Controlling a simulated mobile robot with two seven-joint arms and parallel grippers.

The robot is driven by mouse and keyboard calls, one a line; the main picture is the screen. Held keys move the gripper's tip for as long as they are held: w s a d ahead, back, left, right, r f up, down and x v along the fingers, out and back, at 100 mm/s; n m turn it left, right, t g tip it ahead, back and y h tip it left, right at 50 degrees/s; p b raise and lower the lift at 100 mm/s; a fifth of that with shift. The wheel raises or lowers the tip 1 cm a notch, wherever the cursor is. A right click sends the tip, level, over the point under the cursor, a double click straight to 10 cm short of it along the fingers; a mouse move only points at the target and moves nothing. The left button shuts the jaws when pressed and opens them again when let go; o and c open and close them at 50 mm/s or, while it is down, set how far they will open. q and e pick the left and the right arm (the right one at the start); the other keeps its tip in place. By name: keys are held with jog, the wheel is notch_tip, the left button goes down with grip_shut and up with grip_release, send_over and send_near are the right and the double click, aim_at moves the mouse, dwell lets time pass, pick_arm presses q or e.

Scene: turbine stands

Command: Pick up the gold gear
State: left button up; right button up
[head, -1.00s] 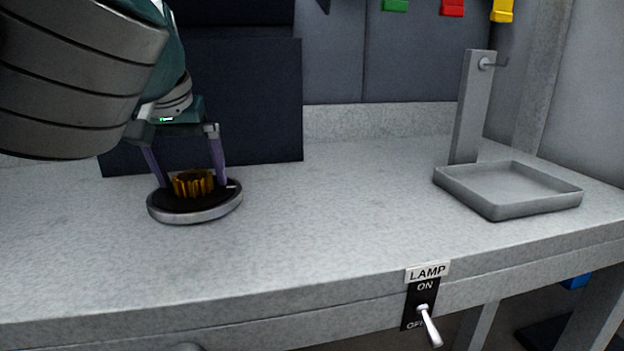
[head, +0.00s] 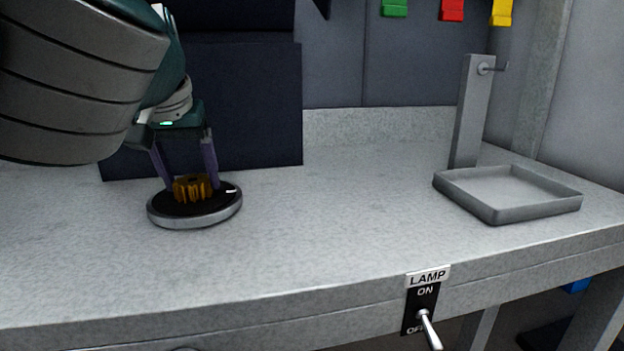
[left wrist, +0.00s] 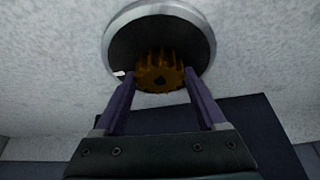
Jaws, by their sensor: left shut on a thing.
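The gold gear (head: 194,188) sits on a round black dish with a silver rim (head: 196,221) on the left part of the bench. My left gripper (head: 189,182) reaches down from above with its two purple fingers, one on each side of the gear, and is shut on it. In the left wrist view the gear (left wrist: 160,72) lies between the fingertips (left wrist: 159,80), in front of the dish (left wrist: 116,40). Whether the gear still touches the dish is hard to tell. My right gripper is not in view.
A shallow grey tray (head: 478,207) and an upright post with a peg (head: 470,110) stand at the right. A lamp switch (head: 422,310) is on the bench's front edge. A dark panel (head: 255,105) stands behind the gripper. The middle of the bench (head: 340,210) is clear.

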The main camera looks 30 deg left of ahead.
aim_at(192, 181)
pick_arm(q)
jog(key=shift+r, duration=0.1)
grip_shut()
notch_tip(192, 181, up, 20)
jog(key=p, duration=0.3)
jog(key=shift+p, duration=0.4)
jog(key=o, duration=1.1)
grip_release()
grip_shut()
